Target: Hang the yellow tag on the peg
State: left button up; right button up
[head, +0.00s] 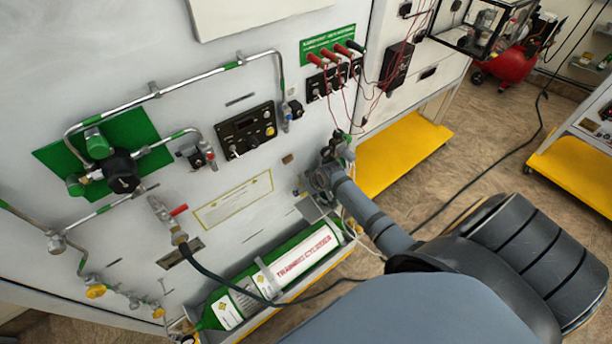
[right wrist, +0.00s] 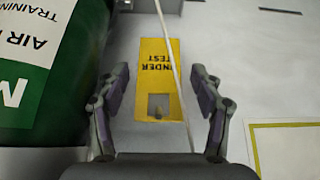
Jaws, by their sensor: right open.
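The yellow tag (right wrist: 160,70), printed "UNDER TEST", appears upside down in the right wrist view, flat against the pale panel. Its square hole (right wrist: 166,102) is at the end nearer my gripper. A small brass-coloured peg (right wrist: 158,114) shows inside that hole, so the tag appears to be around the peg. My right gripper (right wrist: 157,90) is open, with one finger on each side of the tag and a gap on both sides. In the head view my right gripper (head: 314,186) is at the panel above the cylinder; I cannot make out tag or peg there. My left gripper is not in view.
A green training cylinder (head: 303,255) lies along the panel's foot, close beside the right gripper; it also shows in the right wrist view (right wrist: 60,70). A thin pale cord (right wrist: 170,50) crosses the tag. A yellow-framed label (head: 233,199) and a black hose (head: 215,276) are to the left.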

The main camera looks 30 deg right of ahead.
jog(key=v, duration=0.8)
jog(key=shift+r, duration=0.1)
